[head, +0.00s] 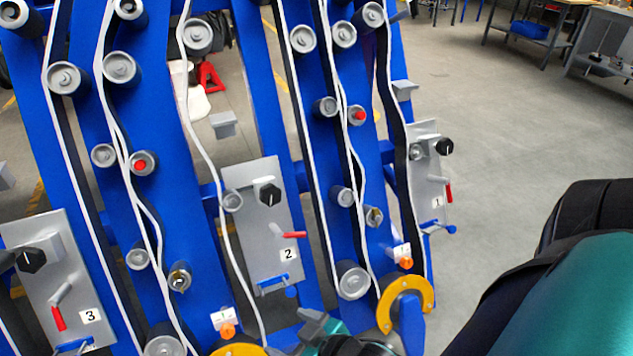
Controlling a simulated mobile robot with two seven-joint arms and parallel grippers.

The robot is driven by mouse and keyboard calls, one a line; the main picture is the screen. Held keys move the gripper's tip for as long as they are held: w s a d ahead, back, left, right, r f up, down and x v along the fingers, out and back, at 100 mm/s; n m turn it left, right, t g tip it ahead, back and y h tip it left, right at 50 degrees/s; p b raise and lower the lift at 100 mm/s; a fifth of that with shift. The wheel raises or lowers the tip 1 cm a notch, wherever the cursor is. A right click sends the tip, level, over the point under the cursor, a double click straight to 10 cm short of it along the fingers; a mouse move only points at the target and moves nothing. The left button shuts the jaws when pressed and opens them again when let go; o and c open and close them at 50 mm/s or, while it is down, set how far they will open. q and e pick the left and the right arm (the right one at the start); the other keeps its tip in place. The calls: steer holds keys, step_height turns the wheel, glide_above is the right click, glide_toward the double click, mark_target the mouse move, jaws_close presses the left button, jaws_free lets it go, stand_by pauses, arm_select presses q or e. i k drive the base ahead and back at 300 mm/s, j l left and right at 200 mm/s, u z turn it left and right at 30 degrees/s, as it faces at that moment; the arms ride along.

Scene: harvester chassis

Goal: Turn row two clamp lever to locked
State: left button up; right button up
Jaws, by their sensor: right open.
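The row two panel (258,222) is a grey plate marked 2, fixed to the blue chassis in the middle of the head view. It carries a black knob (270,194) at the top and a grey lever with a red grip (292,235) pointing right and slightly down. A blue handle (272,283) sits at its lower edge. I cannot tell which of these is the clamp lever. My right gripper (306,334) is at the bottom edge, below panel 2, open and partly cut off. It appears apart from the panel's parts. My left gripper is not in view.
Similar panels stand left, marked 3 (55,275), and right, marked 1 (430,175). Blue beams with rollers (354,282) and white-edged belts run between them. An orange ring-shaped part (427,291) is right of my gripper. Open floor (500,130) lies right of the chassis.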

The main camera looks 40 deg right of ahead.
mark_target(293, 235)
steer(key=z, duration=1.05)
